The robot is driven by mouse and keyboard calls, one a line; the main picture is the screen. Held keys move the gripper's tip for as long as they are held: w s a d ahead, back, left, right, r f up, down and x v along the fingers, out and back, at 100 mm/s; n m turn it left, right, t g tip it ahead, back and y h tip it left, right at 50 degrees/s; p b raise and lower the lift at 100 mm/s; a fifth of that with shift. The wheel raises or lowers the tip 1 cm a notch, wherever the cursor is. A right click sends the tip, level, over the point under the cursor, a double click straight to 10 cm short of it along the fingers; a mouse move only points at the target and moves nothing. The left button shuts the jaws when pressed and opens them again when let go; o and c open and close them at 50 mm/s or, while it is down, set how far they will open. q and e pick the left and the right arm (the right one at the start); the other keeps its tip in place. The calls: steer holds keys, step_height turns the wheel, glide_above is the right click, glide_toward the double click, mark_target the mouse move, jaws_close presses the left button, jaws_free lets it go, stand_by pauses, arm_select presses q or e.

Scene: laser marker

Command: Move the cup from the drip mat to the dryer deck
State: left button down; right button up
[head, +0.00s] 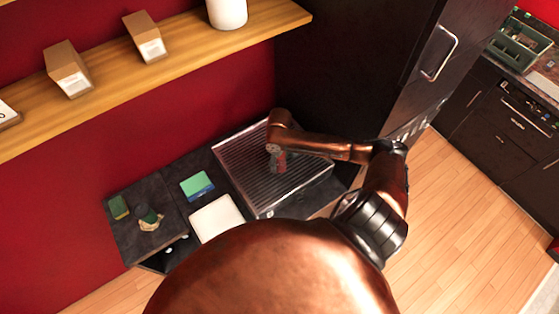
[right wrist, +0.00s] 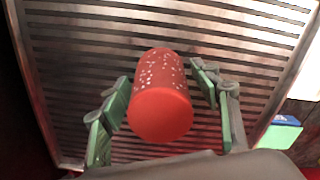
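A red cup with white specks (right wrist: 160,95) is in the right wrist view, over a slatted metal rack (right wrist: 70,100). Its plain red end faces the camera. My right gripper (right wrist: 163,84) has its green-padded fingers spread on either side of the cup, with small gaps showing. In the head view the cup (head: 279,164) shows small and reddish just below my right gripper (head: 274,149), over the rack (head: 241,165). I cannot tell whether the cup touches the slats, or whether this rack is the drip mat or the dryer deck. My left gripper is out of view.
Left of the rack is a dark counter (head: 170,195) with a teal-and-blue block (head: 197,185), a white square item (head: 217,217) and small green items (head: 148,217). A wooden shelf (head: 190,60) with boxes runs above. A dark cabinet (head: 350,60) stands behind.

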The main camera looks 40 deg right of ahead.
mark_target(279, 160)
steer(key=shift+o, duration=0.3)
steer(key=shift+r, duration=0.15)
step_height(279, 160, up, 8)
steer(key=shift+f+b, duration=0.25)
steer(key=shift+b, duration=0.5)
